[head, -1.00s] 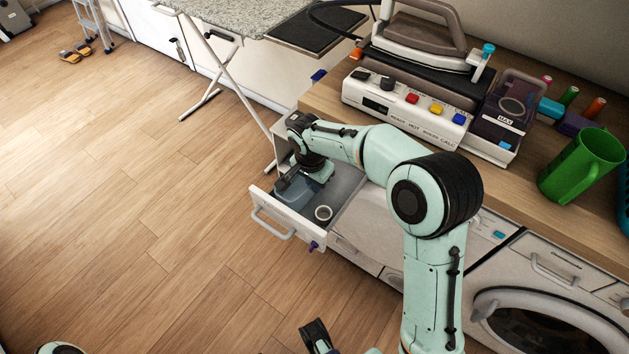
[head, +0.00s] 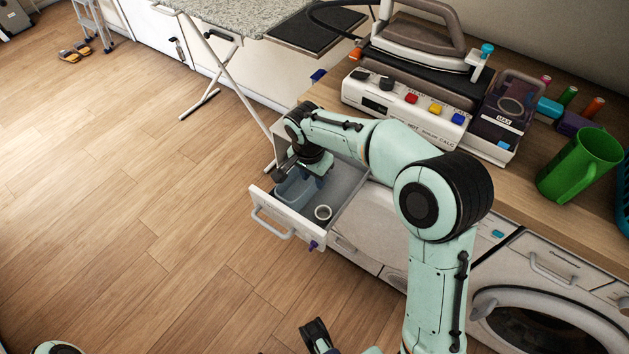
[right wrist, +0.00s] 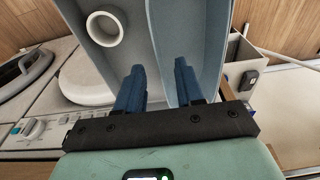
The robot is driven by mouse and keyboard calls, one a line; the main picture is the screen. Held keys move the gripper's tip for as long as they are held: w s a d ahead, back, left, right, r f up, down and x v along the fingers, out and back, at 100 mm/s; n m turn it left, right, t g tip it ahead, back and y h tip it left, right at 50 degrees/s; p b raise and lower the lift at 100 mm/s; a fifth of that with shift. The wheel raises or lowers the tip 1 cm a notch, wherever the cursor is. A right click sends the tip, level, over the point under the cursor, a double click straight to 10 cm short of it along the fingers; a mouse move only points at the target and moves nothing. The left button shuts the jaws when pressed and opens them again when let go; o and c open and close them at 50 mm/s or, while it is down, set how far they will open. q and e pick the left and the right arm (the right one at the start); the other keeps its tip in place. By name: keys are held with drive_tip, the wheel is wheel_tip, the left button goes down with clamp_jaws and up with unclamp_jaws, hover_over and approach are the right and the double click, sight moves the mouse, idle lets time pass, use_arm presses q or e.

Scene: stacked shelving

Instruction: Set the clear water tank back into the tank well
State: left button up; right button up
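The clear water tank (head: 505,108), dark-tinted with a MAX label and a handle, stands upright at the right end of the white steam station (head: 410,110) on the counter. The well beneath it is hidden, so I cannot tell how fully it is seated. My right gripper (head: 315,180) is away from it, down at the pulled-out drawer (head: 350,185). Its blue fingers (right wrist: 158,85) are apart in the right wrist view, near the wall of a blue bin (right wrist: 195,40). Nothing is held between them. Probably my left gripper (head: 316,335) shows at the bottom edge, its fingers unclear.
A white ring (head: 323,213) lies in the drawer beside the blue bin (head: 293,192). An iron (head: 415,45) rests on the station. A green jug (head: 580,165) and small coloured bottles stand right of the tank.

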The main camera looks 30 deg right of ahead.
use_arm(q)
drive_tip(key=shift+s+r+p, duration=0.35)
drive_tip(key=shift+r+p, duration=0.4)
drive_tip(key=shift+r, duration=0.05)
use_arm(e)
wheel_tip(320, 180, up, 9)
drive_tip(key=a, duration=0.1)
drive_tip(key=shift+s+r, duration=0.15)
drive_tip(key=shift+s, duration=0.05)
drive_tip(key=shift+a, duration=0.1)
